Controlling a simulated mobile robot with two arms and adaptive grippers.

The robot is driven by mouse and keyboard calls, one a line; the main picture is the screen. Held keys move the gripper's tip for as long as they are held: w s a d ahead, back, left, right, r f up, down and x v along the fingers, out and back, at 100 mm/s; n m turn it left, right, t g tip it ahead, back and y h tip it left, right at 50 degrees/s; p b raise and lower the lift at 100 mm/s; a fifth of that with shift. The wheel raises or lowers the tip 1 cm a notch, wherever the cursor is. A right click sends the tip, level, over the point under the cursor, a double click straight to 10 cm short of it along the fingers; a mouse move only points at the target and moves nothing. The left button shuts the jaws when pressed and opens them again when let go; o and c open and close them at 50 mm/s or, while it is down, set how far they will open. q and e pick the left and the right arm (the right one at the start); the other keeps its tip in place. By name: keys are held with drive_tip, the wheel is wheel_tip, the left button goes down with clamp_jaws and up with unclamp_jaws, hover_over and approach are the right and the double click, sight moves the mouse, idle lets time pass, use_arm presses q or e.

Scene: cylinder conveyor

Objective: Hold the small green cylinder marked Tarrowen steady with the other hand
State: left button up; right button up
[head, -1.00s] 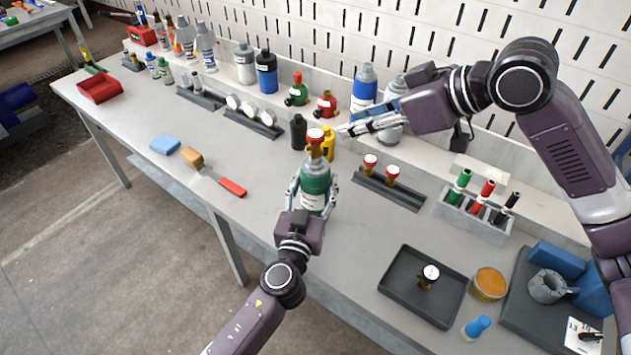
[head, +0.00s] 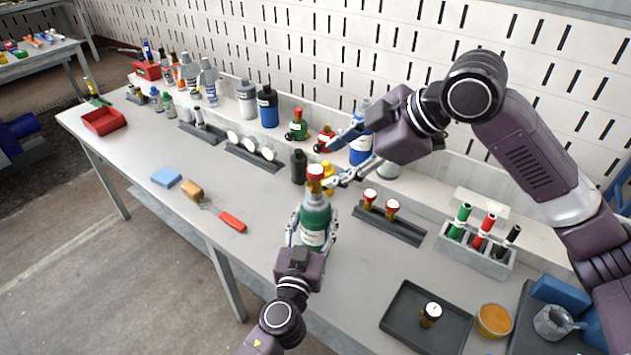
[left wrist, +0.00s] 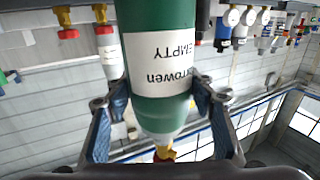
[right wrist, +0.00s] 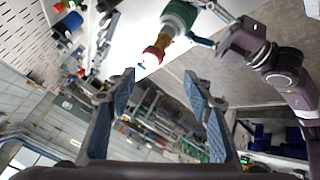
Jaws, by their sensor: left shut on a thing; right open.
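The small green cylinder (head: 315,222) has a white label reading "...rrowen" and "EMPTY", upside down in the left wrist view (left wrist: 160,62). A brass valve with a red cap (head: 315,171) tops it. My left gripper (head: 312,232) is shut around its body and holds it roughly upright at the bench's front side. The gripper hides part of its lower body. My right gripper (head: 325,166) is open and empty beside the valve. In the right wrist view the red cap (right wrist: 152,56) appears between and just beyond the fingertips, with no clear contact.
Behind the cylinder stand a black bottle (head: 299,166) and a yellow one, partly hidden. A rack with two red-capped valves (head: 390,226) lies right of it. A dark tray (head: 405,335) is at the front right.

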sight(316, 182)
drive_tip(key=w+a+f+n+h, duration=0.1)
drive_tip(key=n+h, duration=0.1)
drive_tip(key=n, duration=0.4)
drive_tip(key=w+a+f+n+h, duration=0.1)
drive_tip(key=a+f+n+h, duration=0.1)
drive_tip(key=n, duration=0.5)
drive_tip(key=w+a+f+n+h, duration=0.1)
drive_tip(key=n+h, duration=0.1)
drive_tip(key=n, duration=0.5)
drive_tip(key=shift+w+a+f+g, duration=0.15)
drive_tip(key=shift+a+f+g, duration=0.05)
drive_tip(key=shift+g, duration=0.1)
drive_tip(key=shift+d+x, duration=0.2)
drive_tip(key=shift+x, duration=1.15)
drive_tip(key=shift+d+x, duration=0.2)
drive_tip(key=shift+x, duration=1.15)
drive_tip(key=shift+f, duration=0.1)
drive_tip(key=shift+c, duration=0.4)
clamp_jaws()
